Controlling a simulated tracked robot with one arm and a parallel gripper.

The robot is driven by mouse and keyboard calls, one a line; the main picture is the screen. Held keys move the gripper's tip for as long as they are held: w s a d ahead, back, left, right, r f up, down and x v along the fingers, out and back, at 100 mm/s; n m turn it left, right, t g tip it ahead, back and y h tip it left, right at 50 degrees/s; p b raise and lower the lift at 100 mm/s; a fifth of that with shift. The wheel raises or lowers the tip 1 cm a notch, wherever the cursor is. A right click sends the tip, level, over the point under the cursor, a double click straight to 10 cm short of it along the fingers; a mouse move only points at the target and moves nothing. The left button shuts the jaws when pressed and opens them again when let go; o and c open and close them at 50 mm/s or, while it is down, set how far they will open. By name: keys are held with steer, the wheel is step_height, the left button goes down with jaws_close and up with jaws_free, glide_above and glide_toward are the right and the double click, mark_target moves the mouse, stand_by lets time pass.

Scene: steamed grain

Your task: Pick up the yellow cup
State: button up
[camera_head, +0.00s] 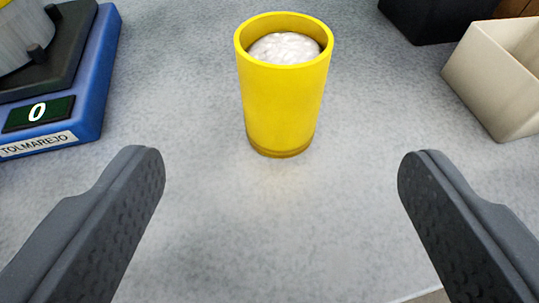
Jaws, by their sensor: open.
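A yellow cup (283,105) stands upright on the grey speckled worktop, in the upper middle of the view. A white, lumpy filling (284,48) shows inside it below the rim. My gripper (280,170) is open, with one dark grey finger at the lower left and one at the lower right. The cup lies beyond the fingertips, roughly centred between them, and neither finger touches it. Nothing is between the fingers but bare worktop.
A blue scale (95,95) with a display reading 0 and a label "TOLMAREJO" stands at the left. A cream box (490,80) and a black container (430,18) stand at the upper right. The worktop (270,230) around the cup is clear. An edge shows at the bottom right.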

glide_toward(282, 53)
steer(key=shift+w+a+f+b, duration=0.15)
steer(key=shift+w+f+b, duration=0.15)
steer(key=shift+w+f, duration=0.8)
steer(key=shift+w+r+b+x, duration=0.1)
steer(key=shift+r+x, duration=0.05)
steer(key=shift+x, duration=0.85)
steer(key=shift+w+r+b+x, duration=0.1)
steer(key=shift+r+b+x, duration=0.1)
steer(key=shift+x, duration=0.85)
steer(key=shift+r+b+x, duration=0.1)
steer(key=shift+r+x, duration=0.05)
steer(key=shift+x, duration=0.85)
steer(key=shift+c, duration=0.4)
jaws_close()
